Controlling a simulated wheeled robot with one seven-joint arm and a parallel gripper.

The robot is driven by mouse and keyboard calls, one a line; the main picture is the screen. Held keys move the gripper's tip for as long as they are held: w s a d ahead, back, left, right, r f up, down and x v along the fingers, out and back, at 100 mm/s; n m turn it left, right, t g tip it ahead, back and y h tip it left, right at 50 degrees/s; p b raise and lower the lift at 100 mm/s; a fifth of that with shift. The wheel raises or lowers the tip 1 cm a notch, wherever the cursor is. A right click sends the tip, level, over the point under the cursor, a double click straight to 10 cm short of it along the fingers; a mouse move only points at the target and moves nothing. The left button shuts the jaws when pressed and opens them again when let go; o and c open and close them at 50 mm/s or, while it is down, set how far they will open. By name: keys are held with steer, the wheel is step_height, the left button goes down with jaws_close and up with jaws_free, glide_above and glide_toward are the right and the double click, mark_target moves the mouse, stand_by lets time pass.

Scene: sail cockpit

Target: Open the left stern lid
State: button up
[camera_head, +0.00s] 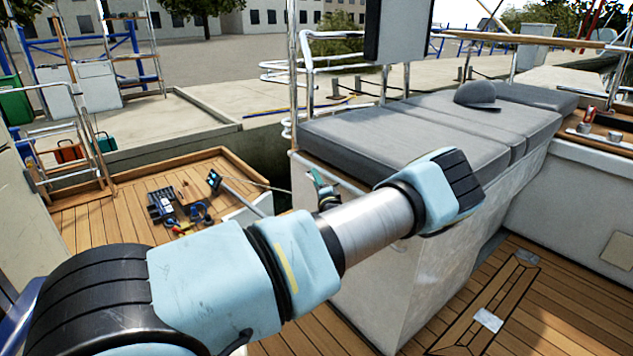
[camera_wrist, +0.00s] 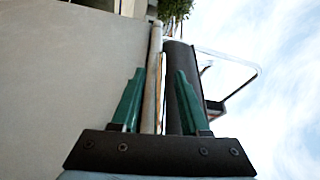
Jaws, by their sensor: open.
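A pale bench (camera_head: 385,285) with grey cushions (camera_head: 365,140) on top stands at the centre right; I take its cushioned top to be the lid, which looks closed. My gripper (camera_wrist: 156,72) is open, with green fingers apart. In the wrist view, turned sideways, a thin pale edge (camera_wrist: 154,75) and the dark cushion side (camera_wrist: 185,90) lie between or just beyond the fingers. I cannot tell whether they touch. In the head view my arm crosses in front of the bench, and only a small green part of the gripper shows past it, near the bench's left end.
A grey cap (camera_head: 477,95) lies on the cushions. Metal railings (camera_head: 293,70) stand behind the bench. Tools (camera_head: 180,208) lie on the wooden stern platform (camera_head: 105,225) at left.

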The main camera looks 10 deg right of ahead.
jaws_close()
stand_by(0.3)
stand_by(1.1)
